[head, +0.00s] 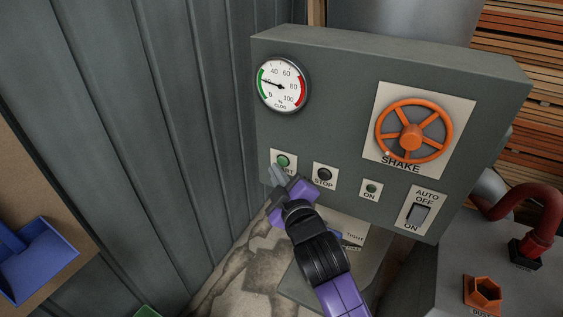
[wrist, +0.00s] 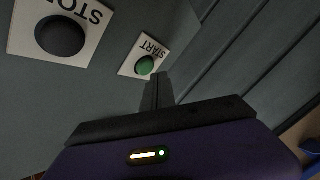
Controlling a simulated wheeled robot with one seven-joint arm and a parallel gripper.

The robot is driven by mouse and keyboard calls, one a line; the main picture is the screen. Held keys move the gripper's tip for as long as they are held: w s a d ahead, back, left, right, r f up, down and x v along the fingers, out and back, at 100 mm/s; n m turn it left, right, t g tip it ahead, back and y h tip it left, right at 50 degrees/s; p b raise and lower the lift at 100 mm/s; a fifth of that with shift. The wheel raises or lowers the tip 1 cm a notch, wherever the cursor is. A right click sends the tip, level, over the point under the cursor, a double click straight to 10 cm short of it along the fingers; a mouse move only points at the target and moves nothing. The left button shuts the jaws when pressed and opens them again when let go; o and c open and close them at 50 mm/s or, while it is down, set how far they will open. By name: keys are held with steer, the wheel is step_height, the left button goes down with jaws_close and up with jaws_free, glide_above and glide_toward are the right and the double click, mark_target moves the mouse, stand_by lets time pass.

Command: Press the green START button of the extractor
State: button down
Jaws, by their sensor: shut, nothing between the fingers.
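The green START button (head: 283,161) sits on a white label at the lower left of the grey extractor panel (head: 330,110). It also shows in the wrist view (wrist: 145,66), just beyond the fingertips. My gripper (head: 277,176) is shut and empty, its fingers pointing at the panel just below the button. In the wrist view the closed fingers (wrist: 157,84) end close to the lower edge of the START label. I cannot tell whether they touch the panel. The fingers partly cover the START lettering in the head view.
Above are a dial gauge (head: 283,84) and an orange SHAKE wheel (head: 413,131). A corrugated wall (head: 170,120) stands close on the left.

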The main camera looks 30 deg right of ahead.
steer(key=shift+w+d, duration=0.15)
steer(key=shift+d, duration=0.1)
steer(key=shift+w+d, duration=0.25)
steer(key=shift+d, duration=0.15)
stand_by(0.9)
steer(key=shift+a, duration=0.1)
steer(key=shift+s+a, duration=0.5)
steer(key=shift+a, duration=0.1)
steer(key=s+a, duration=0.1)
steer(key=a, duration=0.1)
steer(key=s+a, duration=0.2)
stand_by(0.5)
stand_by(0.8)
